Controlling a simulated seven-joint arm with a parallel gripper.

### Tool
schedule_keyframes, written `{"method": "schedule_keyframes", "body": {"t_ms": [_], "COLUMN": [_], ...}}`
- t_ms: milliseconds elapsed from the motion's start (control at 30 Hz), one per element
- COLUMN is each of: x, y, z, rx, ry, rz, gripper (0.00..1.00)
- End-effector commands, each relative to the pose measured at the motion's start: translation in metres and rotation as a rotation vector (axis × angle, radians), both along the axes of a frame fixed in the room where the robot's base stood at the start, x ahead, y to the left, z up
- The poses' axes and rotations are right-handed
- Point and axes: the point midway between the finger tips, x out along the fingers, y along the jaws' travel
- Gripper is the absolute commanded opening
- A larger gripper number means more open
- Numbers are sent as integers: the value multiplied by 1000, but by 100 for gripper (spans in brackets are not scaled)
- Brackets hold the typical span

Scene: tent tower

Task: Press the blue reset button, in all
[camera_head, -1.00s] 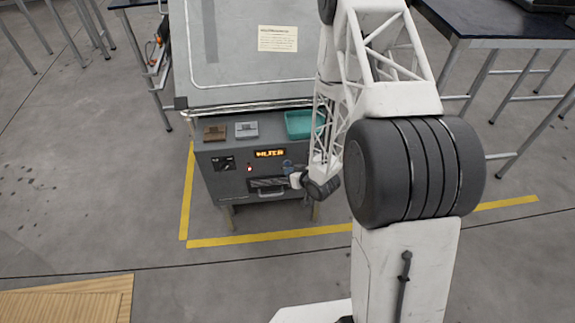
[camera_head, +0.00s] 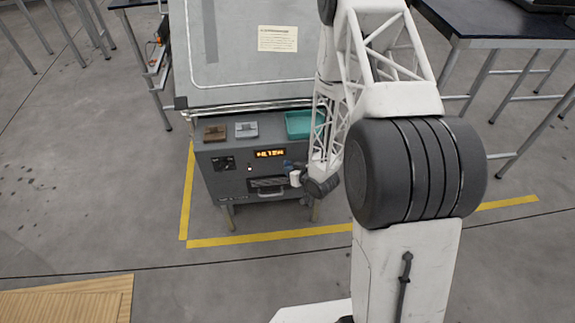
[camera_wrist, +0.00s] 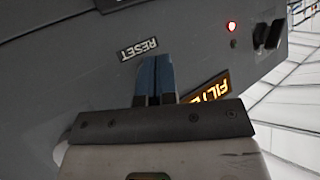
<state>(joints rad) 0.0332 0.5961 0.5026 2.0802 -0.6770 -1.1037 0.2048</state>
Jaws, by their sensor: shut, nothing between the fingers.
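The grey machine (camera_head: 215,180) stands ahead with its front panel facing me. A RESET label (camera_wrist: 138,48) shows upside down on the panel in the wrist view. My gripper (camera_wrist: 153,62) is shut and empty, its blue-grey fingers together and pointing at the panel right by that label. The blue reset button cannot be made out; the fingers may cover it. Whether the fingertips touch the panel is unclear. In the head view my gripper (camera_head: 287,165) is at the panel's right side, right of the lit orange display (camera_head: 270,153), partly hidden by my wrist.
A small red light (camera_wrist: 232,26) and dark switches (camera_wrist: 268,36) are on the panel. A drawer handle (camera_head: 270,191) is below. A brown block (camera_head: 215,133), a grey block (camera_head: 246,130) and a teal tray (camera_head: 299,125) rest on the ledge above. Dark-topped tables (camera_head: 510,22) stand right.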

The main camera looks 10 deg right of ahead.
Motion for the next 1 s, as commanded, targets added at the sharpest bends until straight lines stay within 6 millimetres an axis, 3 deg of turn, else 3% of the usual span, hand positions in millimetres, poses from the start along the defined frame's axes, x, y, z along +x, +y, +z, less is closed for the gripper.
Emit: {"method": "schedule_keyframes", "body": {"t_ms": [1000], "x": [8], "y": [0], "z": [0], "rx": [0], "ry": [0], "rz": [0], "gripper": [0]}}
